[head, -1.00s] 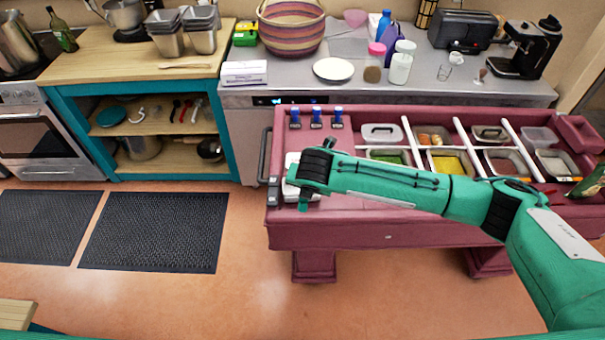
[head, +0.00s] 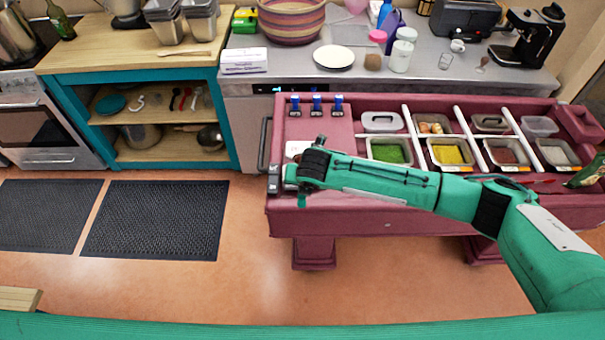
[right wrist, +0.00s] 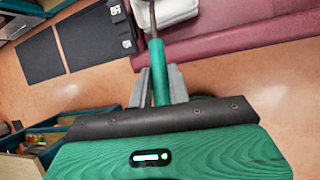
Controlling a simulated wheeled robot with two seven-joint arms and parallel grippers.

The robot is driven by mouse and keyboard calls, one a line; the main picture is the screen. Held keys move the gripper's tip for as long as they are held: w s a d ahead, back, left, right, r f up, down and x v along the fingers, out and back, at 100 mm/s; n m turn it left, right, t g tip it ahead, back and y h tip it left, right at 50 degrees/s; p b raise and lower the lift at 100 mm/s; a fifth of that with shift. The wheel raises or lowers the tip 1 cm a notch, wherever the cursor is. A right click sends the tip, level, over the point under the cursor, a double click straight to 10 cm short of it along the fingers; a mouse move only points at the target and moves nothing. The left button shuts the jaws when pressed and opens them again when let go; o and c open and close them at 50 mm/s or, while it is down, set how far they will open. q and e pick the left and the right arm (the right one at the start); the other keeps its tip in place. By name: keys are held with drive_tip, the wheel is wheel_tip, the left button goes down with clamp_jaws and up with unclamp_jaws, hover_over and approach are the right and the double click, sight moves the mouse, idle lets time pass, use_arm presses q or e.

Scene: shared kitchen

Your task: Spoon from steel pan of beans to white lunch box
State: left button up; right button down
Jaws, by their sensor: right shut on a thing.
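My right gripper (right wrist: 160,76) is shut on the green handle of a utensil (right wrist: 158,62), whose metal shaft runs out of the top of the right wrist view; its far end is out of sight. In the head view my right arm hides most of it, at the cart's front left corner. The white lunch box (head: 297,147) is partly hidden behind my right wrist; a white box (right wrist: 178,10) shows beside the shaft in the right wrist view. A steel pan with reddish-brown contents, perhaps the beans (head: 506,155), sits in the cart. My left gripper is out of view.
The maroon cart (head: 350,226) also holds pans of green food (head: 391,151) and yellow food (head: 450,152), split by white dividers. Blue-topped items (head: 316,104) stand at its back left. A steel counter (head: 285,80) is behind. The floor at left is clear, with black mats (head: 155,220).

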wheel_tip(320, 180, up, 6)
drive_tip(key=shift+f, duration=0.1)
drive_tip(key=shift+r, duration=0.2)
idle(3.4)
idle(0.4)
